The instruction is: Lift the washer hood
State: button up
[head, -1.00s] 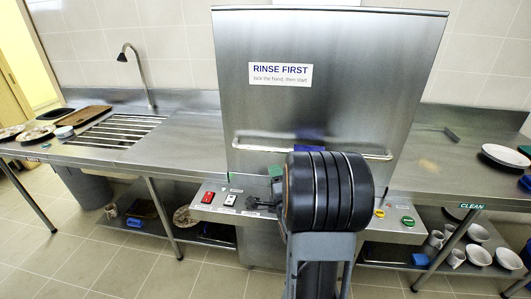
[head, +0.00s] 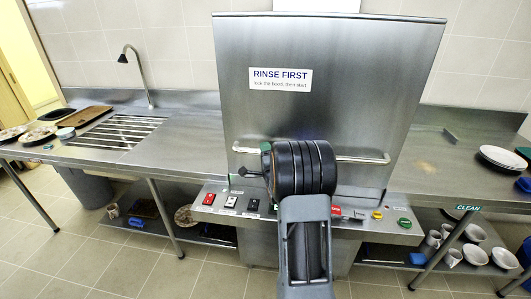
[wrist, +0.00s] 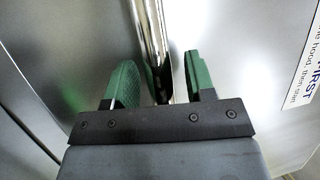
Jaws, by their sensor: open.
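The washer hood (head: 335,95) is a tall, smooth steel box with a "RINSE FIRST" label on its front, and it is down over the control panel. A long horizontal bar handle (head: 365,159) runs across its lower front. My gripper (head: 255,160) is at the left part of the handle, partly hidden by my dark round wrist. In the wrist view, the bar (wrist: 150,28) passes between the two green-padded fingers of my gripper (wrist: 162,78). The fingers are open, with a visible gap between the bar and the right finger. Contact with the left finger is unclear.
The control panel (head: 228,205) with several coloured buttons and switches juts out below the hood. A left counter (head: 185,150) has a sink grate, tap, board and plates. A right counter (head: 445,175) has white plates. Shelves below hold cups and bowls.

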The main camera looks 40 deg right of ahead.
grip_shut()
dwell(0.5)
